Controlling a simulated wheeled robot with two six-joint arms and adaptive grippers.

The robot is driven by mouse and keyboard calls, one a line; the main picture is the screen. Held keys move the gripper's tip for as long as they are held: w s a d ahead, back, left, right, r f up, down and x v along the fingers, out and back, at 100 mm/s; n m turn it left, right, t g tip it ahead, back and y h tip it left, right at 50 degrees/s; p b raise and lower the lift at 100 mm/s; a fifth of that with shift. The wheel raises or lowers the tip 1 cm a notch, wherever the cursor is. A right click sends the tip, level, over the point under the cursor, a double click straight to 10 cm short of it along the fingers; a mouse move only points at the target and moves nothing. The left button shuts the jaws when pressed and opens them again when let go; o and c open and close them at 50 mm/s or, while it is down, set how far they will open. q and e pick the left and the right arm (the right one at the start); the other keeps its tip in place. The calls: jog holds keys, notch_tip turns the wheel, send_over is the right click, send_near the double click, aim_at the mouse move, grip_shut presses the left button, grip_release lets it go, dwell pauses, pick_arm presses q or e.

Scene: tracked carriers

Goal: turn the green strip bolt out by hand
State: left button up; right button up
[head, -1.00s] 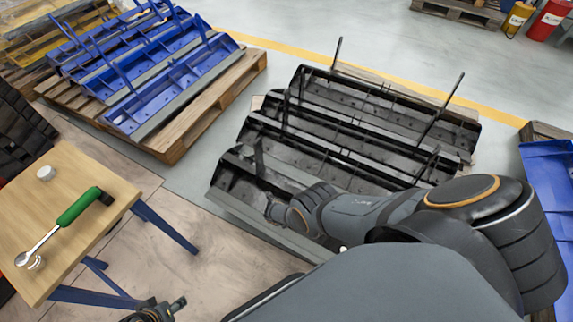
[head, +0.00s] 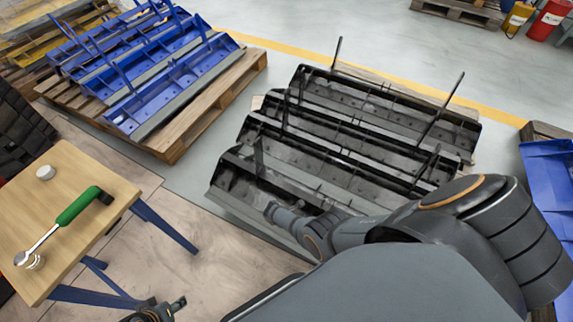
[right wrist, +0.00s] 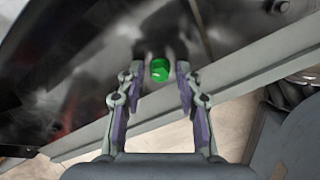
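The green strip bolt (right wrist: 160,69) shows in the right wrist view as a bright green round head on the dark metal of a black carrier. My right gripper (right wrist: 159,78) is open, with one fingertip on each side of the bolt head. A small gap seems to remain on both sides, and I cannot tell whether either finger touches it. In the head view I cannot make out the bolt at the black carriers (head: 300,180). My left gripper (head: 178,304) is at the bottom edge of the head view, far from the bolt, too small and cut off to judge.
A wooden table (head: 95,170) at left holds a green-handled wrench (head: 78,206) and a small white round item (head: 45,172). Blue carriers (head: 160,95) lie on a pallet behind it. Another blue carrier (head: 550,190) stands at the right edge. Floor is open between table and black carriers.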

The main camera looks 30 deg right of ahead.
jog(key=shift+m, duration=0.6)
jog(key=m, duration=0.4)
jog(key=shift+f+b, duration=0.1)
jog(key=shift+b, duration=0.25)
jog(key=m, duration=0.4)
jog(key=shift+m, duration=0.9)
jog(key=shift+r, duration=0.2)
jog(key=shift+c, duration=0.2)
grip_shut()
